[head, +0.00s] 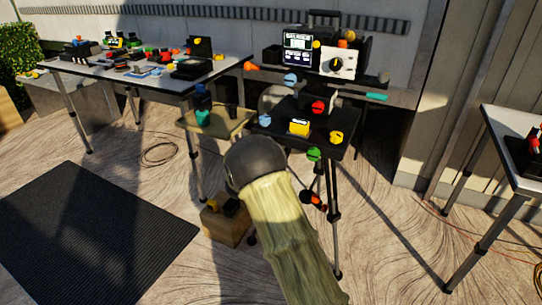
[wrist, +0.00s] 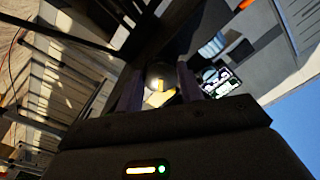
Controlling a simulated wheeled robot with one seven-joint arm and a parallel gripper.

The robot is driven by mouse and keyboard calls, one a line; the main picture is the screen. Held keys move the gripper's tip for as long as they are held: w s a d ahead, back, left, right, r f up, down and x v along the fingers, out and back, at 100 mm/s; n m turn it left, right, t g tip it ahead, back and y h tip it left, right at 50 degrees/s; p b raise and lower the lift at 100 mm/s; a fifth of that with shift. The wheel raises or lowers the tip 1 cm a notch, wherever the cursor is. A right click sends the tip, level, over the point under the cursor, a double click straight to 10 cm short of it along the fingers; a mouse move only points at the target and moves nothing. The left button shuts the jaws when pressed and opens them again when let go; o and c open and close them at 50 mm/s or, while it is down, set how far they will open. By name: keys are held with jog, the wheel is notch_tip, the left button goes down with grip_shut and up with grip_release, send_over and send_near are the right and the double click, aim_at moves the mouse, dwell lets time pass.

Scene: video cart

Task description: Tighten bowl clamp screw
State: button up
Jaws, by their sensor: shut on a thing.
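In the wrist view my gripper (wrist: 159,90) is shut on a round grey knob with a yellow mark (wrist: 158,76), which sits between its two dark fingers. The knob looks like the bowl clamp screw, but its thread and mount are hidden in shadow. In the head view my arm reaches up to the tripod-like stand below the cart's dark plate (head: 283,127), and it hides my gripper. A green knob (head: 314,154) shows just under that plate, and an orange-and-black knob (head: 313,201) lower on the stand.
The dark plate carries red, yellow and blue knobs, with a monitor (head: 298,48) behind. A small tan table (head: 215,124) stands left, a cluttered bench (head: 150,80) far left, and another table (head: 505,125) right. A wooden box (head: 226,222) and a black mat (head: 90,235) lie on the floor.

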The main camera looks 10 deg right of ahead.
jog(key=shift+m+b, duration=5.9)
jog(key=shift+b, duration=0.6)
jog(key=o, duration=1)
jog(key=shift+r, duration=0.1)
jog(key=p+v, duration=0.3)
jog(key=v, duration=1.4)
jog(key=shift+a, duration=0.15)
